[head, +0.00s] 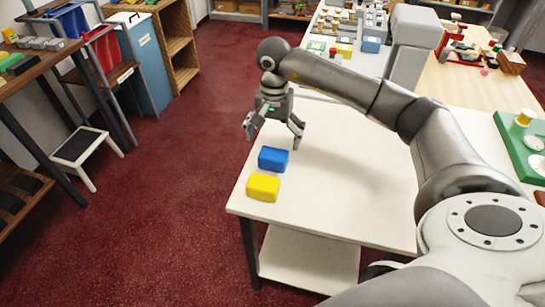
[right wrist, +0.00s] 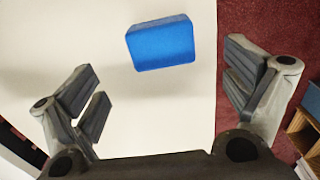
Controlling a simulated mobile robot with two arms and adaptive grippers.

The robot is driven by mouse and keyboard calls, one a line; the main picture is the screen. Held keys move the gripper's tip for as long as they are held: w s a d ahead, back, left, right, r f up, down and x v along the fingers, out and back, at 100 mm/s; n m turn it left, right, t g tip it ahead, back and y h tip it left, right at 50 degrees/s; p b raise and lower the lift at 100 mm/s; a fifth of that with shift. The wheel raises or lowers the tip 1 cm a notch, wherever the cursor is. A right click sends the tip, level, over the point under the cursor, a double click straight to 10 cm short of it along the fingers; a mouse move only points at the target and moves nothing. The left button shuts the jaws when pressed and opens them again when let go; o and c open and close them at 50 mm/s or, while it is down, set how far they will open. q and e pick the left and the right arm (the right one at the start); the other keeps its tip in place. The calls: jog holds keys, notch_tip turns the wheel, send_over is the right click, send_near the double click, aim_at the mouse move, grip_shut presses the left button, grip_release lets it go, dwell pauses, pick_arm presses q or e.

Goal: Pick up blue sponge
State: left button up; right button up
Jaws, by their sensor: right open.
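The blue sponge (head: 273,159) lies on the white table near its left edge in the head view. A yellow sponge (head: 263,187) lies just in front of it, with a small gap between them. My right gripper (head: 273,134) is open and empty, above the table just behind the blue sponge. In the right wrist view, the blue sponge (right wrist: 161,43) lies beyond the open fingers of the right gripper (right wrist: 167,100), between their lines and not touched. My left gripper is not in view.
The white table (head: 340,180) has clear room right of the sponges. Its left edge is close to them, with red carpet (head: 180,190) beyond. A green tray (head: 520,145) sits at the right. A step stool (head: 82,150) stands at the left.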

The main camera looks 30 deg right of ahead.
aim_at(274, 153)
notch_tip(274, 153, down, 2)
jog(key=shift+f, duration=0.1)
notch_tip(274, 153, down, 5)
jog(key=shift+a+r+p, duration=0.1)
jog(key=shift+p, duration=0.75)
jog(key=shift+f, duration=0.4)
jog(key=shift+c, duration=0.2)
jog(key=c, duration=0.9)
